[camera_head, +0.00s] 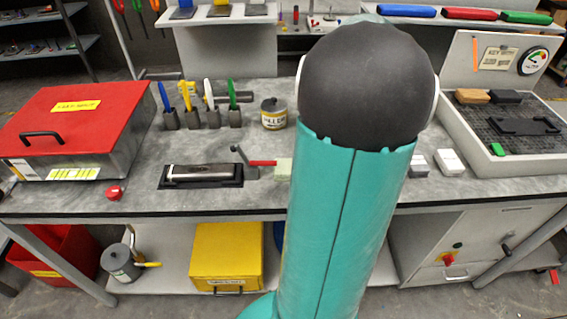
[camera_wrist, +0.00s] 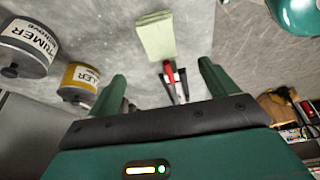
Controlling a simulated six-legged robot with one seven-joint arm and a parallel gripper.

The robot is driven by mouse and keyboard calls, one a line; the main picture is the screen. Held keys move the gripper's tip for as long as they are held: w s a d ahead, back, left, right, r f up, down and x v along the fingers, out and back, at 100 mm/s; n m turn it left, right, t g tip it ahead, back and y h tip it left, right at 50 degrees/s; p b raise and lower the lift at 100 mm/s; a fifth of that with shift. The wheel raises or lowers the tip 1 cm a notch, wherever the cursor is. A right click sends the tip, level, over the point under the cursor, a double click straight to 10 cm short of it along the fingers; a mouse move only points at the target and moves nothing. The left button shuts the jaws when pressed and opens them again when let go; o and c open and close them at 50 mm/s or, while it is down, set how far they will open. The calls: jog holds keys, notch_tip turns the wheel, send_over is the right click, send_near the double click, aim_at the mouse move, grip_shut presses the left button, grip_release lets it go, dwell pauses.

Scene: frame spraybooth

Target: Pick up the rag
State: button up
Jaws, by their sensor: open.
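A pale green folded cloth, which looks like the rag (camera_head: 284,168), lies on the grey worktop in the head view, partly hidden behind my arm. In the wrist view the rag (camera_wrist: 155,36) lies flat at the top centre. My gripper is not visible in the head view.
A red-handled tool (camera_head: 262,163) lies beside the rag. A filler can (camera_head: 273,113) stands behind it, and a dark tray (camera_head: 200,183) holds a metal block to the left. A red-lidded box (camera_head: 70,118) and a grey-framed tray (camera_head: 478,150) flank the worktop.

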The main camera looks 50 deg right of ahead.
send_over(290, 170)
jog(key=s+d, duration=0.1)
jog(key=d, duration=0.1)
notch_tip(290, 170, down, 8)
jog(key=shift+s+d+r, duration=0.1)
jog(key=shift+s+d, duration=0.05)
jog(key=shift+d+x, duration=0.15)
jog(key=shift+x, duration=1.1)
jog(key=shift+d+x, duration=0.1)
jog(key=shift+x, duration=1.2)
jog(key=shift+f, duration=0.3)
jog(key=shift+c, duration=0.3)
jog(key=c, duration=1)
